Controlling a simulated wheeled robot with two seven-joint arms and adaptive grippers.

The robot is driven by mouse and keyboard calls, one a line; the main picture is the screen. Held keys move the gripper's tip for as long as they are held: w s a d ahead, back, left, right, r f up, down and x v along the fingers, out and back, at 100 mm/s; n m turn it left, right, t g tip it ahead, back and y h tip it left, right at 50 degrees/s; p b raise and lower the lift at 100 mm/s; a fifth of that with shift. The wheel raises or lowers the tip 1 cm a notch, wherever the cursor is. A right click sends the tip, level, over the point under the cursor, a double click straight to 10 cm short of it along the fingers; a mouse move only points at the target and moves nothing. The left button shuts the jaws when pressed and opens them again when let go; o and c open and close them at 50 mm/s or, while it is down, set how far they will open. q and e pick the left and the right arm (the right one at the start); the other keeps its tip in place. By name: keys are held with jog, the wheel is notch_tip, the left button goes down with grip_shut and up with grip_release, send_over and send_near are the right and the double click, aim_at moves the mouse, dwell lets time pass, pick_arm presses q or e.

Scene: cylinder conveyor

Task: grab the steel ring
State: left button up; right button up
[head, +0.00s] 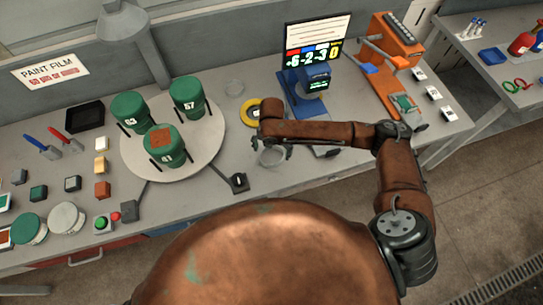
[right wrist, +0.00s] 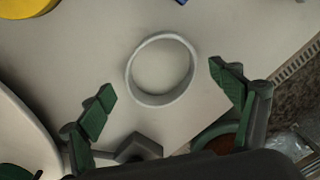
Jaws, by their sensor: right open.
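The steel ring, a pale grey band, lies flat on the table in the right wrist view (right wrist: 160,101), its round opening facing up. In the head view the ring (head: 270,165) is right of the round white platform, partly covered by my right gripper (head: 273,148). In the right wrist view my right gripper (right wrist: 165,84) is open, with its green-padded fingers spread wide on either side of the image. The ring shows between and slightly beyond the fingertips, and neither finger appears to touch it. My left gripper is not in view.
A round white platform (head: 205,157) holds green numbered cans (head: 162,147) to the left. A dark block (head: 237,182) sits near the ring toward the front edge. A yellow roll (head: 247,112) and a display stand (head: 317,45) are behind. Bare table surrounds the ring.

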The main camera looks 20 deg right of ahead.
notch_tip(320, 180, down, 3)
jog(key=shift+r, duration=0.2)
jog(key=shift+c, duration=0.2)
jog(key=c, duration=1.3)
